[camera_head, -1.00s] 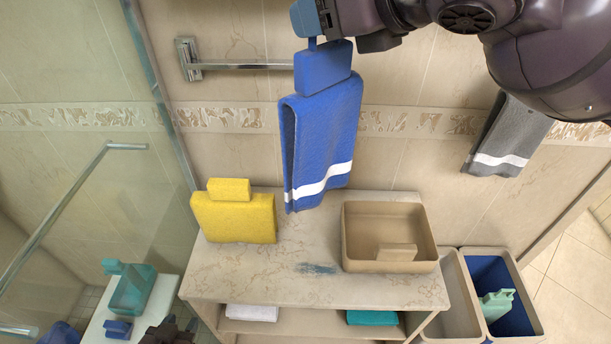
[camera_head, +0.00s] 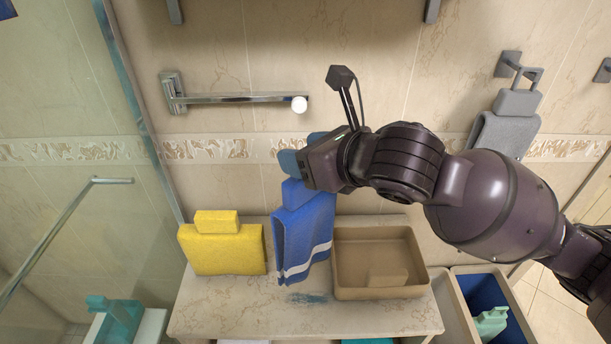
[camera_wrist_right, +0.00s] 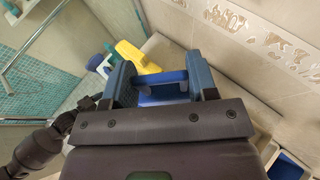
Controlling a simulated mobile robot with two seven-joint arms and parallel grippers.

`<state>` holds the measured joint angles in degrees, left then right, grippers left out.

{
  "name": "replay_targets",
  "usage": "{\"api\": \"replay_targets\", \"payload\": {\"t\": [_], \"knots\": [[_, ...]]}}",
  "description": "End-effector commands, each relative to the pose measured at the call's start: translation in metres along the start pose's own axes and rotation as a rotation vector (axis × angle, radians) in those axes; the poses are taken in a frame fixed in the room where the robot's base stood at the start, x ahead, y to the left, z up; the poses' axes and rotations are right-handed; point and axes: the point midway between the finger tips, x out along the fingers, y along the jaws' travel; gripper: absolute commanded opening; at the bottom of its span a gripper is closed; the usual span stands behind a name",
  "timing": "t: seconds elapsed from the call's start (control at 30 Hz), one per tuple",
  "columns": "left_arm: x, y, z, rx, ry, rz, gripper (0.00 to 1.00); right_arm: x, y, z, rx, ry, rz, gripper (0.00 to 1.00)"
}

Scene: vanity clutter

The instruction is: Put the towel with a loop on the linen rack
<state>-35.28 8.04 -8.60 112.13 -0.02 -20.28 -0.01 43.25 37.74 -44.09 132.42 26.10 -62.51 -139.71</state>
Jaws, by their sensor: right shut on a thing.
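The blue towel (camera_head: 303,238) with a white stripe hangs under a blue block-like top (camera_head: 294,192). My right gripper (camera_head: 299,160) is shut on this top part and holds the towel over the back of the counter, below and right of the rack. In the right wrist view a blue bar (camera_wrist_right: 165,77) of the towel's loop spans between the fingers. The linen rack is a chrome bar (camera_head: 235,98) on the wall with a white right end; it is empty. Dark parts of my left arm (camera_wrist_right: 38,148) show in the right wrist view; its jaws cannot be made out.
A yellow folded towel (camera_head: 222,250) stands on the marble counter (camera_head: 240,318), left of the blue towel. A beige tray (camera_head: 380,290) sits to the right. A grey towel (camera_head: 507,132) hangs from a wall holder. A glass panel (camera_head: 70,190) is left of the rack.

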Motion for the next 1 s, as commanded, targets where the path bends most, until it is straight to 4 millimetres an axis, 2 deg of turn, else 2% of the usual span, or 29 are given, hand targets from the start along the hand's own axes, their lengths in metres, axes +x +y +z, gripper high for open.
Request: {"api": "replay_targets", "payload": {"t": [0.27,0.53,1.0], "knots": [[0.0,0.0,0.0,0.0,-0.001,0.0,0.43,0.007,0.0,-0.018,0.003,0.001,0.0,0.13],[-0.002,0.0,-0.001,-0.001,-0.003,0.0,0.43,0.018,0.0,-0.044,0.002,0.0,0.0,0.13],[-0.001,0.0,0.001,-0.001,-0.004,0.0,0.43,0.021,0.0,-0.05,-0.001,-0.002,-0.001,0.13]]}}
